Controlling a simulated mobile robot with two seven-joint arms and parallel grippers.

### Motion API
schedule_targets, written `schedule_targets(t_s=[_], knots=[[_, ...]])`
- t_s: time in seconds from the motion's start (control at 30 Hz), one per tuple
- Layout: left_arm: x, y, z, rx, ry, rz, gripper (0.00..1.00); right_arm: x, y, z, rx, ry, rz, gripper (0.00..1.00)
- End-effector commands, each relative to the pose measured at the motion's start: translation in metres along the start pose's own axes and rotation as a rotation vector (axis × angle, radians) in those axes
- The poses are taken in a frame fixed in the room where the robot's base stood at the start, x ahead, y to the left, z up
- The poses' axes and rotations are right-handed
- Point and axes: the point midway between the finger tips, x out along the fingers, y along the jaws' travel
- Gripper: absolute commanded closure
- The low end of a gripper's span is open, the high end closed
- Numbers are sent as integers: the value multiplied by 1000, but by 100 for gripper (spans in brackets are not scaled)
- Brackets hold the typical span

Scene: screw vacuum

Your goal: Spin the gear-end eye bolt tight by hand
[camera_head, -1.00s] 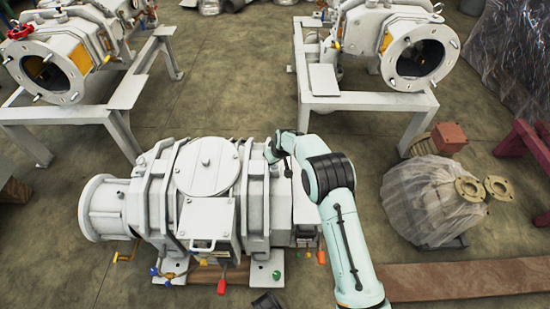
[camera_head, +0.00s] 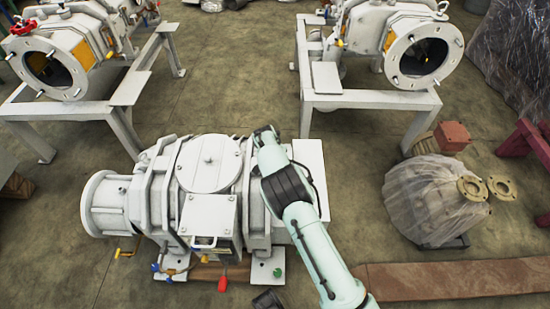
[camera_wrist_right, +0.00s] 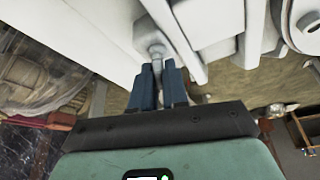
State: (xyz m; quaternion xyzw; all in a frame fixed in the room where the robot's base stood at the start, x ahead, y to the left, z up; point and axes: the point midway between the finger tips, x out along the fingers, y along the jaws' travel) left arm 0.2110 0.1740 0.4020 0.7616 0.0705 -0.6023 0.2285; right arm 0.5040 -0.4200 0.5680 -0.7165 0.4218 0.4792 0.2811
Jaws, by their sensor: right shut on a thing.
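The white vacuum pump (camera_head: 208,176) lies on the floor in the head view, with its round flanged end at the left. The gear-end eye bolt (camera_wrist_right: 156,50) shows in the right wrist view as a small metal head and shank against the white casing. My right gripper (camera_wrist_right: 158,72) has its blue fingers closed around the bolt's shank. In the head view my right arm reaches over the pump's right part. Its gripper and the bolt are hidden there. The bolt's thread and seating cannot be made out. My left gripper is in neither view.
Two similar pumps stand on white frames (camera_head: 125,115) at the back left and back right. A plastic-wrapped part (camera_head: 430,200) and loose flanges (camera_head: 503,187) lie at the right. A brown plank (camera_head: 460,278) lies in front. The floor behind the pump is clear.

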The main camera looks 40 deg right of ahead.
Motion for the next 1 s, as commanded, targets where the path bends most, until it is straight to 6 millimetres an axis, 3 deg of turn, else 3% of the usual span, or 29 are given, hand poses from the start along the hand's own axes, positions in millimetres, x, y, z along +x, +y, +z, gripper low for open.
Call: schedule_targets(t_s=[0.1, 0.33, 0.87, 0.9, 0.93, 1.0], knots=[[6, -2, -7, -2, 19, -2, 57, 0, -2, -1, 58, 3, 22, 100], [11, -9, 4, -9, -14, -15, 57, -1, -2, -1, 129, 3, 50, 100], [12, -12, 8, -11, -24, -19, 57, -2, -1, -2, 151, 2, 58, 100], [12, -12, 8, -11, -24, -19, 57, -2, -2, -2, 150, 2, 58, 80], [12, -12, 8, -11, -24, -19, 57, -2, -2, -2, 150, 2, 58, 70], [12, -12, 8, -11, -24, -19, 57, -1, -1, -1, 150, 1, 58, 65]])
